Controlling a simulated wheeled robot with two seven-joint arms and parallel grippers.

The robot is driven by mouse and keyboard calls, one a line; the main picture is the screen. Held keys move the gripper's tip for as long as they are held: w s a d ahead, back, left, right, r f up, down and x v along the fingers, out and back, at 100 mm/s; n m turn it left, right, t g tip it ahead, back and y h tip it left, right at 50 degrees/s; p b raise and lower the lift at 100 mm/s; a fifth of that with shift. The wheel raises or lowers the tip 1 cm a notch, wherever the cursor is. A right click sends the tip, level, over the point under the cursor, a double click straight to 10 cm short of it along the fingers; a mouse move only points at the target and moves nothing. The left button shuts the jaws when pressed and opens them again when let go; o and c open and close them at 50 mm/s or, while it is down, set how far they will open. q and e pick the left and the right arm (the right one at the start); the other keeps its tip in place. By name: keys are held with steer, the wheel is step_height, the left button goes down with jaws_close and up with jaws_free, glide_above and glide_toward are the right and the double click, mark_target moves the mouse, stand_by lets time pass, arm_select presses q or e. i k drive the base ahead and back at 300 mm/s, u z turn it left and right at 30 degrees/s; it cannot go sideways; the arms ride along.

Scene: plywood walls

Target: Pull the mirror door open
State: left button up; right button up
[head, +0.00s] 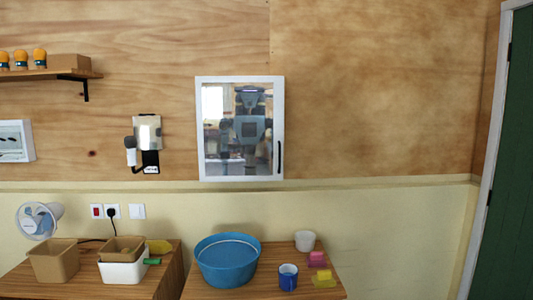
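The mirror door (238,150) hangs on the plywood wall near the middle of the head view. It has a white frame and looks shut. A dark vertical handle (280,157) sits on the right side of its frame. The glass reflects a robot figure and a bright window. Neither of my grippers shows directly in the head view.
Below the mirror, a wooden table (251,260) holds a blue basin (227,260), a blue mug (288,277), a white cup (305,240) and sponges (323,278). Brown boxes (53,262) stand at left. A green door (507,170) is at right. The wall right of the mirror is clear.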

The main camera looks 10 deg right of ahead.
mark_target(240, 119)
steer(key=u, duration=0.3)
steer(key=i, duration=1.55)
steer(key=z, duration=0.3)
